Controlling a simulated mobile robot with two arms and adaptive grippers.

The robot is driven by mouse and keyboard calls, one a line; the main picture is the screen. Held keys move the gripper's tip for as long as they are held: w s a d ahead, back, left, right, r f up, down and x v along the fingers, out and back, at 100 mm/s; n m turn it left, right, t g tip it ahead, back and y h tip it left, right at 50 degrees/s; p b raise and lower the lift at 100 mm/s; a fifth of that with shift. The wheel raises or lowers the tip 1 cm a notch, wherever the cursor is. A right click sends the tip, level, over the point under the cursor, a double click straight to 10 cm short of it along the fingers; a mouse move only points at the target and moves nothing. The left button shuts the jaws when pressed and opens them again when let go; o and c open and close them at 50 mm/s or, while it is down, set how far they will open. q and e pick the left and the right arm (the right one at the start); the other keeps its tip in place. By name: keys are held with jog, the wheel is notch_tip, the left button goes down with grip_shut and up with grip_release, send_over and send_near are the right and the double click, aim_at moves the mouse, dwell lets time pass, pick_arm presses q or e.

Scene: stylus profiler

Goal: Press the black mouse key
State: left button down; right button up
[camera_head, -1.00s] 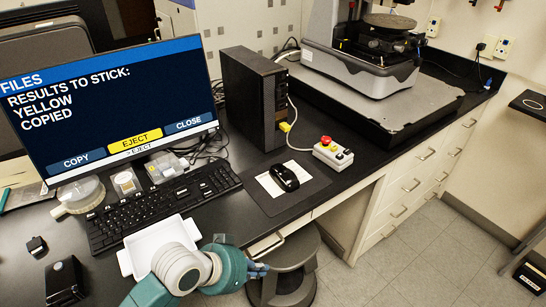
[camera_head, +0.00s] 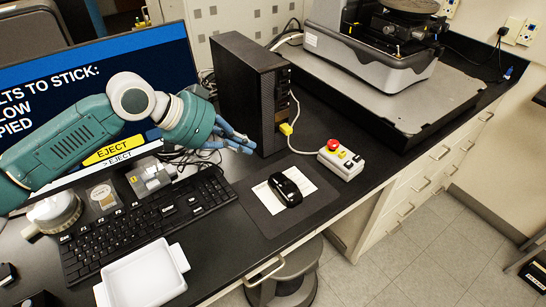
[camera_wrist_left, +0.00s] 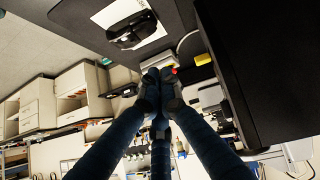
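The black mouse (camera_head: 285,188) lies on a white sheet (camera_head: 268,199) on a dark mat, right of the keyboard. It also shows at the top of the wrist view (camera_wrist_left: 131,29). The mouse keys are too small to tell apart. My left gripper (camera_head: 248,145) is in the air in front of the screen's right edge and the black computer tower, up and to the left of the mouse and apart from it. Its blue fingers (camera_wrist_left: 160,78) come together at the tips in the wrist view, with nothing seen between them. My right gripper is not in view.
The computer tower (camera_head: 240,95) stands close beside my left gripper, with a yellow stick (camera_head: 286,129) plugged in. A control box with a red button (camera_head: 341,160) is right of the mouse. The keyboard (camera_head: 150,219) and white tray (camera_head: 145,278) lie to the left.

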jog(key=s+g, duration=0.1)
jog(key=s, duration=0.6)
pick_arm(q)
jog(key=p, duration=0.3)
send_over(273, 178)
jog(key=f, duration=0.6)
jog(key=shift+w+a, duration=0.2)
jog(key=shift+a, duration=0.05)
jog(key=f, duration=0.1)
jog(key=f+p, duration=0.1)
jog(key=f, duration=0.1)
jog(key=shift+s+d+f, duration=0.1)
jog(key=shift+d+f, duration=0.1)
jog(key=shift+f, duration=0.1)
jog(key=shift+s+f, duration=0.1)
jog(key=shift+f, duration=0.4)
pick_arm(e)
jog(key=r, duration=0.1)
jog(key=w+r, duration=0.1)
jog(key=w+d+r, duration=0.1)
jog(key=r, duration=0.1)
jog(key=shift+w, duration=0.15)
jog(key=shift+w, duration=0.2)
